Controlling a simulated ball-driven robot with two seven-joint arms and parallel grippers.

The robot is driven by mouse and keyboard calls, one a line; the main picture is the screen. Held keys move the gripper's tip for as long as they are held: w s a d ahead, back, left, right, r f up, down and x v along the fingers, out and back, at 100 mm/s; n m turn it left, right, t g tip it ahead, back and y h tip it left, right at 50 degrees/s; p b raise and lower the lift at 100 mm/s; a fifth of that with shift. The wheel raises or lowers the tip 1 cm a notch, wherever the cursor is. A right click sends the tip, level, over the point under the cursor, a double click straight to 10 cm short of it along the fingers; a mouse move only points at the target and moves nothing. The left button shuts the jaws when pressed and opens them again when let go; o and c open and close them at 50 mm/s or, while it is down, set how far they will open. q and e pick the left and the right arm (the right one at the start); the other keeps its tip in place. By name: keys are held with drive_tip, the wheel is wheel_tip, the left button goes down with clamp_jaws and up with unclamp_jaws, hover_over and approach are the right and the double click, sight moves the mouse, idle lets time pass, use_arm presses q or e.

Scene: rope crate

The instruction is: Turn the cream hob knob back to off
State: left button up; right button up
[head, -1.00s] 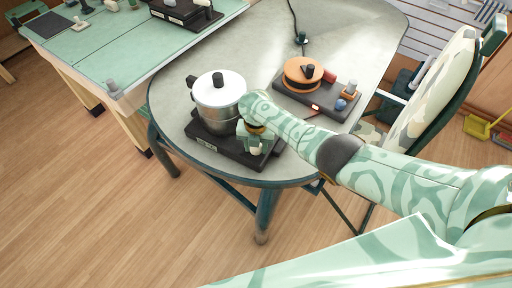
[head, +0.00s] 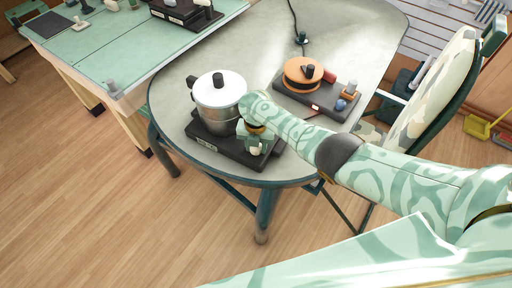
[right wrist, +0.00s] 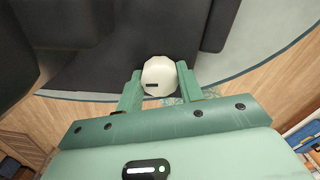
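The cream hob knob (right wrist: 159,72) shows in the right wrist view as a rounded pale knob with a short dark mark near its lower edge. My right gripper (right wrist: 159,82) has one finger on each side of it, with no clear gap, and looks shut on it. In the head view my right gripper (head: 253,142) is over the front right corner of the black hob (head: 215,141), and a bit of the cream knob (head: 255,151) shows below it. A steel pot (head: 219,103) with a white lid stands on this hob. My left gripper is not in view.
A second hob (head: 318,101) with an orange pan (head: 302,73) stands behind, to the right, on the grey table (head: 245,50). A camouflage-patterned chair (head: 433,90) is at the right. Bare tabletop lies behind the pot.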

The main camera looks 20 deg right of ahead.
drive_tip(key=o, duration=1)
drive_tip(key=shift+r, duration=0.15)
wheel_tip(320, 180, up, 5)
drive_tip(key=p, duration=0.4)
